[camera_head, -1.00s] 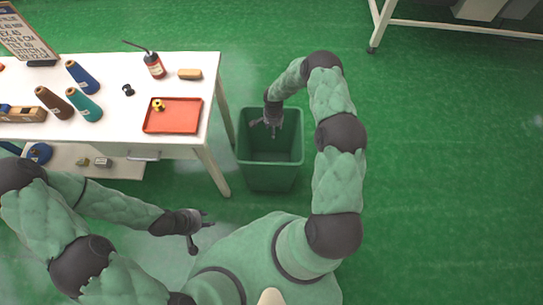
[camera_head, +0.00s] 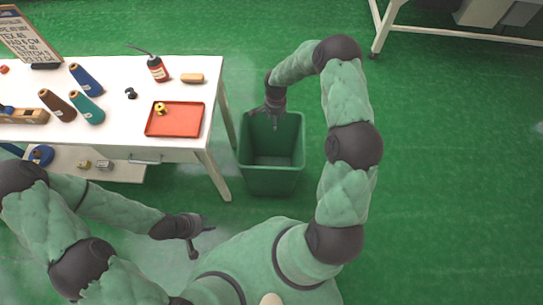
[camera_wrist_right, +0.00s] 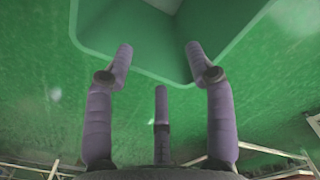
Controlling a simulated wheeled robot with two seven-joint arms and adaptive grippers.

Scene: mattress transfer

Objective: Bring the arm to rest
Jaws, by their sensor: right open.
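My right gripper (camera_head: 271,118) is over the back rim of the green bin (camera_head: 271,182), at the bin's far left part. In the right wrist view my right gripper (camera_wrist_right: 158,60) has its fingers spread apart with nothing between them, and the bin's rim (camera_wrist_right: 150,75) shows beyond the fingertips. My left gripper (camera_head: 203,232) is low in front of the table, left of my body, with its fingers apart and nothing visible between them.
A white table (camera_head: 180,122) at left holds a red tray (camera_head: 176,120) with a small yellow item (camera_head: 159,108), several thread cones (camera_head: 86,80), a red bottle (camera_head: 157,68) and a wooden-backed brush (camera_head: 192,78). The green floor (camera_head: 450,170) at right is clear.

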